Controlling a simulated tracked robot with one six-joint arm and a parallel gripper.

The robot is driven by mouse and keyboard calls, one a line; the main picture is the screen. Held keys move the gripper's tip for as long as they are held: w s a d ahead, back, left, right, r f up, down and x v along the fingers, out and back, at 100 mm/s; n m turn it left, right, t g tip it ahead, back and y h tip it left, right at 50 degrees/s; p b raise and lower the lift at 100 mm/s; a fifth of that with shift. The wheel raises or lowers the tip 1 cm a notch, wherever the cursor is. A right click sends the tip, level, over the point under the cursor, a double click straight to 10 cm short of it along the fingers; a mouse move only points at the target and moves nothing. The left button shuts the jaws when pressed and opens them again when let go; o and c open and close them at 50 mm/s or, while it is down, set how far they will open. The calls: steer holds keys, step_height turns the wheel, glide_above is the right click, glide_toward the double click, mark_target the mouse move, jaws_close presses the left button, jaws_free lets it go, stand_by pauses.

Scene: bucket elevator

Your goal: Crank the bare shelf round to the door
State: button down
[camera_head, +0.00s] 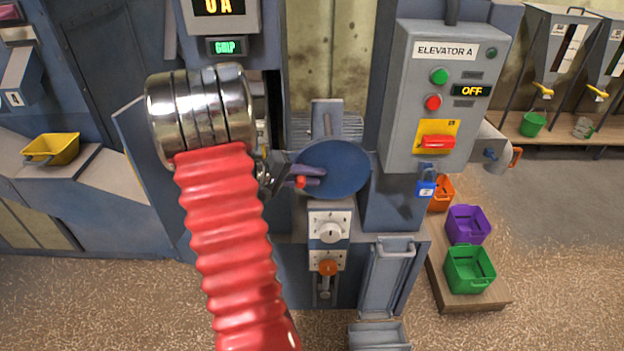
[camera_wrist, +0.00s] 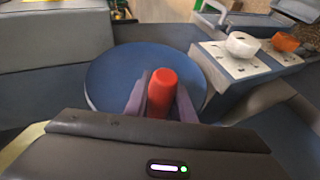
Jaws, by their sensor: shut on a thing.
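The crank is a round blue disc (camera_head: 345,168) on the front of the machine, with a red knob (camera_head: 300,182) near its left edge. In the wrist view the blue disc (camera_wrist: 120,68) lies flat ahead and the red knob (camera_wrist: 162,90) stands between my two fingers. My gripper (camera_head: 308,176) is shut on the knob. My red arm and its metal collar cover the area left of the crank. Only a narrow dark strip of an opening (camera_head: 274,95) shows beside the collar. I cannot make out the bare shelf.
A grey control box (camera_head: 448,95) marked ELEVATOR A reads OFF and has a blue padlock (camera_head: 426,186) below. A dial (camera_head: 330,231) and orange knob (camera_head: 328,267) sit under the crank. A yellow bucket (camera_head: 52,149) is left; purple (camera_head: 467,225) and green (camera_head: 470,269) buckets are right.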

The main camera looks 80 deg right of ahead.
mark_target(328, 162)
steer(key=shift+s+d+r+m+t+y, duration=0.1)
steer(key=shift+s+r+m+t+y, duration=0.45)
steer(key=shift+t, duration=0.8)
steer(key=shift+s+d+r+m+t+y, duration=0.1)
steer(key=shift+s+r+m+t+y, duration=0.25)
steer(key=shift+r+t, duration=0.75)
steer(key=shift+s+d+r+m+t+y, duration=0.15)
steer(key=shift+s+r+t+y, duration=0.3)
steer(key=shift+t, duration=1.2)
steer(key=shift+s+d+r, duration=0.1)
steer(key=shift+s+r, duration=0.25)
steer(key=shift+s, duration=0.5)
steer(key=c, duration=1.5)
jaws_free()
steer(key=shift+w, duration=0.1)
steer(key=shift+r, duration=0.1)
